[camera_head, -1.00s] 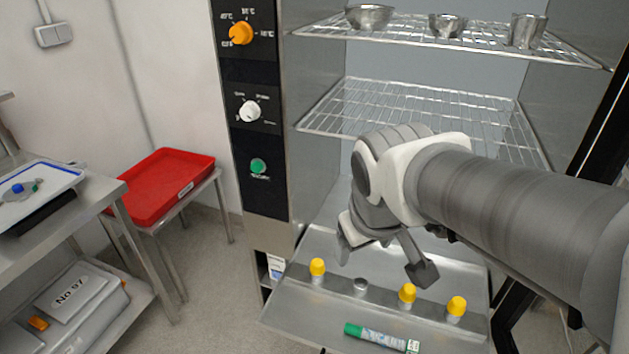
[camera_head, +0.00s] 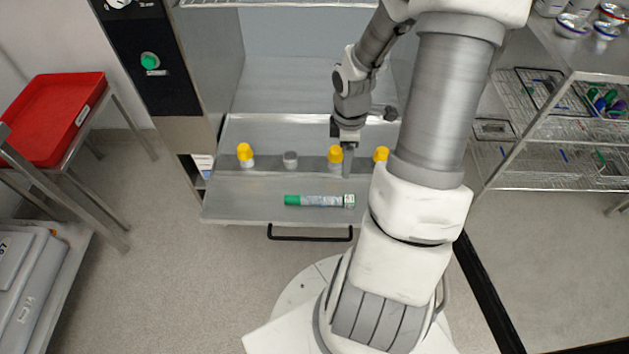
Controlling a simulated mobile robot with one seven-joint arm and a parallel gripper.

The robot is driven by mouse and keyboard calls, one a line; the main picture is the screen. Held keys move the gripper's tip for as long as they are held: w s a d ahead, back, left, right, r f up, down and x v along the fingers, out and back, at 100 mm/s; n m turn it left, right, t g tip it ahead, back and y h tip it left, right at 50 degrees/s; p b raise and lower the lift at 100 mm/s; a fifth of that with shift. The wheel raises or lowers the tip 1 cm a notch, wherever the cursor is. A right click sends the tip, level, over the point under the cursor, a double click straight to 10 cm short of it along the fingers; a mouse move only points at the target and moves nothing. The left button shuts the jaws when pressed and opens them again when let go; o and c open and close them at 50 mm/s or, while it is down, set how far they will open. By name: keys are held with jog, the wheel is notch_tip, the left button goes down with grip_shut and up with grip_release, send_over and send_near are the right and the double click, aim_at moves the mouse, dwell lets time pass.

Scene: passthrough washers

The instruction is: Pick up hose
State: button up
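I see nothing that I can clearly identify as a hose. My gripper (camera_head: 347,165) points down over the lowered door shelf (camera_head: 240,205) of the washer. It is seen nearly edge-on, so I cannot tell how far apart its fingers are. Its finger hangs just right of a bottle with a yellow cap (camera_head: 335,154) and partly overlaps it in view. Another yellow-capped bottle (camera_head: 381,154) is to the right, and a third yellow-capped bottle (camera_head: 245,154) is at the left. A small grey cap (camera_head: 290,158) sits between them. A green-capped tube (camera_head: 318,200) lies in front.
A black door handle (camera_head: 310,237) runs along the shelf's front. Wire racks (camera_head: 540,172) with small items stand at right. The floor in front is clear.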

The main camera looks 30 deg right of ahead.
jog(key=f, duration=0.2)
jog(key=b, duration=0.4)
send_over(344, 198)
jog(key=f, duration=1)
jog(key=shift+w+a+f, duration=0.1)
jog(key=shift+a+f, duration=0.1)
jog(key=shift+f, duration=0.2)
jog(key=shift+d+f+b, duration=0.2)
jog(key=shift+f+b, duration=0.8)
jog(key=shift+f, duration=1.9)
grip_shut()
